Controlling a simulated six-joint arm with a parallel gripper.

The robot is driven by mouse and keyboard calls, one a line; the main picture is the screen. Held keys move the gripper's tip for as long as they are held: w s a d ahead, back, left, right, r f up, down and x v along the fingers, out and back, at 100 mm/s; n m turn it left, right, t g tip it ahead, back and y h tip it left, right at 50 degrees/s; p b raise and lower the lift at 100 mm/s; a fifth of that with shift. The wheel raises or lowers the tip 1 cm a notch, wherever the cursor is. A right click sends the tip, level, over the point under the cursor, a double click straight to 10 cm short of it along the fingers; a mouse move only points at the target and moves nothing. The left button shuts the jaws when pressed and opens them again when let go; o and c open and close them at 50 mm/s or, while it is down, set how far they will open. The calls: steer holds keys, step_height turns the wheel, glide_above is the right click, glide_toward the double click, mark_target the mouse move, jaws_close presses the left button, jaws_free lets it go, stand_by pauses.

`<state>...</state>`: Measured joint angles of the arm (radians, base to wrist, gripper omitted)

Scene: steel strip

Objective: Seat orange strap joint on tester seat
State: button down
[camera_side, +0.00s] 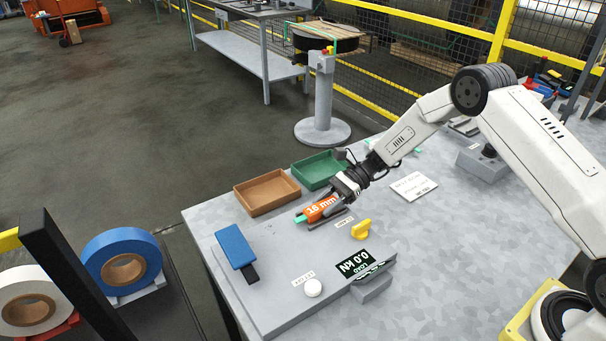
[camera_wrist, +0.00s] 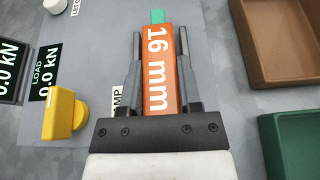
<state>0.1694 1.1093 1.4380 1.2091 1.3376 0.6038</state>
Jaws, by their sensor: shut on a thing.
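The orange strap joint (camera_side: 321,208), marked "16 mm", has a green strap end (camera_side: 301,218) sticking out of its far end. My gripper (camera_side: 335,204) is shut on it. In the wrist view the orange joint (camera_wrist: 158,72) lies lengthwise between the two fingers of my gripper (camera_wrist: 160,50), its green end pointing away. The tester is a grey plate (camera_side: 290,245) with a blue block (camera_side: 235,246), a yellow knob (camera_side: 361,229) and a load display (camera_side: 360,264) reading 0.0 kN. The joint is over the tester's back edge. The seat is largely hidden beneath it, and I cannot tell if they touch.
A brown tray (camera_side: 266,192) and a green tray (camera_side: 318,169) stand behind the tester. A white button (camera_side: 313,287) is at its front. A white card (camera_side: 413,186) lies on the bench to the right.

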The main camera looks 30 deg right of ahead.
stand_by(0.6)
steer(key=shift+c, duration=1)
jaws_free()
steer(key=shift+v, duration=3.95)
steer(key=shift+s+a, duration=0.1)
steer(key=shift+s+a+r+n+h, duration=0.15)
steer(key=shift+s+a+n+h, duration=0.1)
steer(key=shift+s+n+h, duration=0.2)
steer(key=s+n+h, duration=0.2)
steer(key=s, duration=0.1)
steer(key=s+r+n+g+h, duration=0.1)
steer(key=s+h, duration=0.1)
steer(key=s, duration=0.1)
steer(key=s+r+n+h, duration=0.1)
steer(key=s+n+h, duration=0.1)
steer(key=shift+s+a+r+n, duration=0.1)
steer(key=shift+s+a+n, duration=0.2)
steer(key=shift+s+n, duration=0.1)
steer(key=s+d+r+n+t+h, duration=0.1)
steer(key=s+r+n+h, duration=0.1)
steer(key=s+n, duration=0.3)
steer(key=s+r+n+t+h, duration=0.1)
steer(key=s+n+t+h, duration=0.1)
steer(key=s+n+h, duration=0.2)
steer(key=shift+s+d+r+n+t, duration=0.35)
steer(key=shift+s+n, duration=0.8)
steer(key=shift+s, duration=0.6)
steer(key=shift+h, duration=0.25)
